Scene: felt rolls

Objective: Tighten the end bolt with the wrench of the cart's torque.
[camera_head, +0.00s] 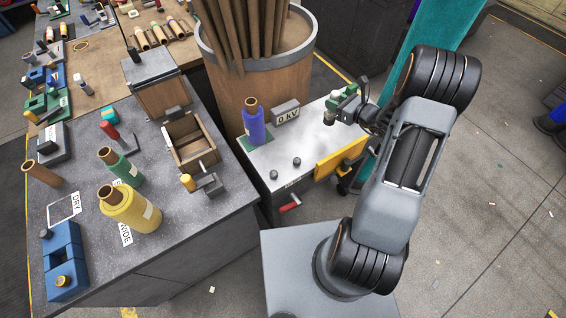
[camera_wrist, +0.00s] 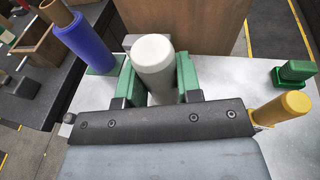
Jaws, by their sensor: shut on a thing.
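My gripper (camera_wrist: 158,85) is shut on a pale grey cylinder (camera_wrist: 153,60), with a green finger on each side of it. I cannot tell whether this cylinder is the wrench or part of it. In the head view my gripper (camera_head: 342,104) is above the far right part of the cart (camera_head: 318,145). Two small dark round knobs (camera_head: 297,161) stand at the cart's front left; I cannot tell whether either is the end bolt. A yellow-handled piece (camera_wrist: 280,109) lies to the right of my gripper in the wrist view.
A large wooden bin (camera_head: 257,80) stands behind. A yellow panel (camera_head: 340,158) is at the cart's right. The left bench (camera_head: 165,252) is crowded.

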